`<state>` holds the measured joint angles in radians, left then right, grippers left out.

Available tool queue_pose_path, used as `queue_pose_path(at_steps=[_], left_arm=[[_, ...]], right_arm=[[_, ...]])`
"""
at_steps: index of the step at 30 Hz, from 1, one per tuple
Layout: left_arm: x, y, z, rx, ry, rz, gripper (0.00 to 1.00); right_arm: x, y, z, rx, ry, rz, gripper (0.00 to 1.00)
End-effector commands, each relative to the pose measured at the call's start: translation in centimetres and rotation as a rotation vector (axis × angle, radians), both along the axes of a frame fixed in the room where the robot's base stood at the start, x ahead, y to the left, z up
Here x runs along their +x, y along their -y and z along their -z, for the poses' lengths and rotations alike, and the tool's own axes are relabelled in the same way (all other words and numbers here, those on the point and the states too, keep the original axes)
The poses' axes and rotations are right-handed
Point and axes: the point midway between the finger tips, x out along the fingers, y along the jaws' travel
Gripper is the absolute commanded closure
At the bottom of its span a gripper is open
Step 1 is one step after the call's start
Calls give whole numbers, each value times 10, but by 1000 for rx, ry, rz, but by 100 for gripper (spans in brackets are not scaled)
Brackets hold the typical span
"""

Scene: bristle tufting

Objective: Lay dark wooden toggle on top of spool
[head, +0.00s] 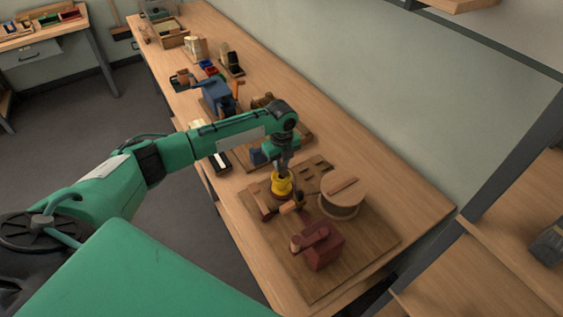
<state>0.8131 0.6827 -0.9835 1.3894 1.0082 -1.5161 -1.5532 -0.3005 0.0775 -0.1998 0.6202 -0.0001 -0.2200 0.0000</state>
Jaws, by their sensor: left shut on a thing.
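The spool (339,207) is a round, light wooden drum standing on a brown board, right of my left gripper. A brown wooden bar (343,185) lies flat across its top; it looks like the toggle. My left gripper (282,170) points down, left of the spool and apart from it. It is shut on a yellow, rounded thing (281,186) directly under its fingers. The fingertips are small and partly hidden. My right gripper is not in view.
The brown board (372,247) also holds a dark red block (322,250) in front of the spool and small wooden parts near the yellow thing. A blue device (217,97) and boxes stand farther back on the bench. The bench's right side is clear.

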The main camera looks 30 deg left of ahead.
Motion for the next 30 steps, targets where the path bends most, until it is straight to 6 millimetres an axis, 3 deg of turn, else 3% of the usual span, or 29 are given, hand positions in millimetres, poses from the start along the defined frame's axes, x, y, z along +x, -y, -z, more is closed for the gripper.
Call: queue_pose_path(at_steps=[30], left_arm=[[0, 0, 5, -1, 1, 0, 100]], right_arm=[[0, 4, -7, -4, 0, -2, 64]])
